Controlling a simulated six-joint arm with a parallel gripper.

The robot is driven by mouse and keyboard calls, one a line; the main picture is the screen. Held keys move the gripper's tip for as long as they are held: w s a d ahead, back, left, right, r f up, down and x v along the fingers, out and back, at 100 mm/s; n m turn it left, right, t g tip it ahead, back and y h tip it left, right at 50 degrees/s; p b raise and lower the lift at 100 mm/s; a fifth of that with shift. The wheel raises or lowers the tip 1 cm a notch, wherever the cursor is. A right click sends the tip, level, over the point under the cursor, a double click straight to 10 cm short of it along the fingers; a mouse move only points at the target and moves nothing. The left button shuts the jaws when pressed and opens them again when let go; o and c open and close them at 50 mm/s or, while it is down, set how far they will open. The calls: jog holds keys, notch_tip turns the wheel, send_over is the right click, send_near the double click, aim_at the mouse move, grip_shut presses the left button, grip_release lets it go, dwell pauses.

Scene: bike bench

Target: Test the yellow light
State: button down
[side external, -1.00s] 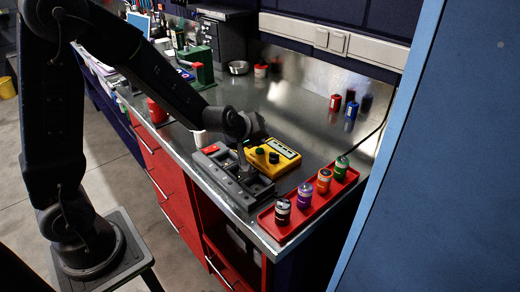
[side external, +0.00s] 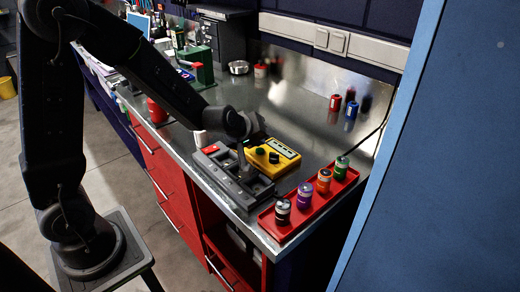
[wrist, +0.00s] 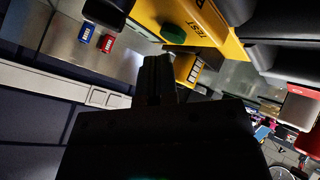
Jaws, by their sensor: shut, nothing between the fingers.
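A yellow tester box (side external: 273,157) lies on the metal bench, with a green button (side external: 260,151), a dark knob (side external: 274,158) and a dark panel on top. In the wrist view its yellow face (wrist: 205,22) shows the word TEST beside the green button (wrist: 173,34). A grey tray-like unit (side external: 222,170) with a red spot sits to its left. My gripper (side external: 243,166) is shut and empty, pointing down over the grey unit at the tester's left side. Its shut fingers (wrist: 158,68) show in the wrist view. Contact cannot be told. I cannot pick out a lit yellow light.
A red tray (side external: 312,207) with several coloured cans stands at the bench's front right. A green device (side external: 198,65) stands farther back. The bench between is mostly clear.

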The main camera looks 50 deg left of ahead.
aim_at(257, 150)
jog(key=shift+f, duration=0.15)
dwell(0.4)
jog(key=shift+f, duration=0.3)
dwell(0.4)
jog(key=shift+r, duration=0.45)
jog(key=shift+r, duration=3.05)
